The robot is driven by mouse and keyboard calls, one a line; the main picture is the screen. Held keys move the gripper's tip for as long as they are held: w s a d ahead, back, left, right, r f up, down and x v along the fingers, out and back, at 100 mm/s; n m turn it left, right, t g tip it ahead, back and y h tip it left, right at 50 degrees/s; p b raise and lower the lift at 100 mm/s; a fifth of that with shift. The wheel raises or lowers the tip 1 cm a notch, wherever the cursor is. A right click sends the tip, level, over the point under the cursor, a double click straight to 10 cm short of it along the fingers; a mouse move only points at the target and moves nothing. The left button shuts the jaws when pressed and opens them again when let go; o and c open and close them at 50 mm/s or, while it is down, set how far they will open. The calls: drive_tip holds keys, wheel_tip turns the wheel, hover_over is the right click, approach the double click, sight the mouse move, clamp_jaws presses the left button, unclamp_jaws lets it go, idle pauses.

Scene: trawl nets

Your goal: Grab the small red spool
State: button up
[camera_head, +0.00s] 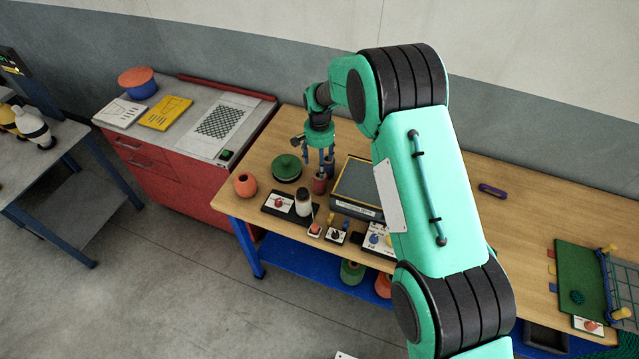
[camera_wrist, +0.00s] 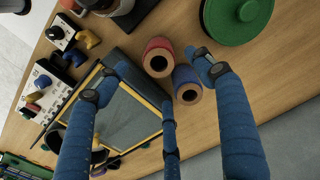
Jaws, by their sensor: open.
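The small red spool (camera_head: 319,186) stands on the wooden bench, left of a dark tray-like box. In the wrist view the red spool (camera_wrist: 158,57) shows its pale end with a dark hole. A blue spool (camera_wrist: 187,84) stands close beside it, at its lower right in that view. My gripper (camera_head: 320,160) is above the spools, fingers pointing down. In the wrist view its blue fingers (camera_wrist: 163,82) are spread, with nothing held between them. The red spool lies near the gap between the outer fingertips. I cannot tell the exact height above it.
A green round object (camera_head: 287,167) and an orange vase (camera_head: 245,184) stand to the left. A dark-capped bottle (camera_head: 303,204) is in front. The dark box with a yellow rim (camera_head: 345,204) is close on the right.

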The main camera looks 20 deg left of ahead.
sight(320, 185)
drive_tip(key=shift+f, duration=0.15)
drive_tip(key=shift+f+p, duration=0.4)
drive_tip(key=shift+f, duration=3.75)
drive_tip(key=shift+f, duration=0.15)
drive_tip(key=shift+f+p, duration=0.55)
drive_tip(key=shift+f, duration=1.9)
drive_tip(key=c, duration=1.3)
drive_tip(key=shift+r, duration=0.15)
drive_tip(key=shift+c, duration=0.2)
wheel_tip(320, 185, up, 10)
drive_tip(key=b, duration=0.1)
